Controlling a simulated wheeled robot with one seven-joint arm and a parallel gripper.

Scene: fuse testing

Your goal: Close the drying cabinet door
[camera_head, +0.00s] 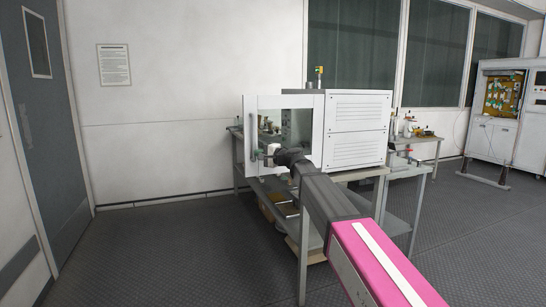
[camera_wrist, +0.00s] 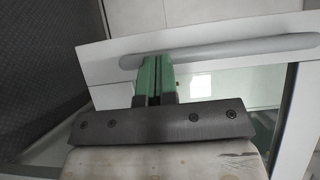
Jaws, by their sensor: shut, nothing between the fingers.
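The drying cabinet (camera_head: 358,130) is a white box with vented panels, standing on a table. Its white-framed door (camera_head: 283,101) with a glass window stands open, reaching out to the left of the body. A long grey handle (camera_wrist: 225,50) runs along the door frame in the wrist view; the door frame also shows there (camera_wrist: 296,125). My gripper (camera_head: 262,155) is in front of the door's lower part in the head view. In the wrist view its green fingers (camera_wrist: 155,62) are together and empty, with their tips at the handle's edge; whether they touch it is unclear.
A grey table (camera_head: 345,175) with a lower shelf carries the cabinet. Glassware (camera_head: 268,126) shows through the door window. A side table with bottles (camera_head: 408,125) stands to the right. The floor (camera_head: 160,250) at left is clear, before a dark room door (camera_head: 50,120).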

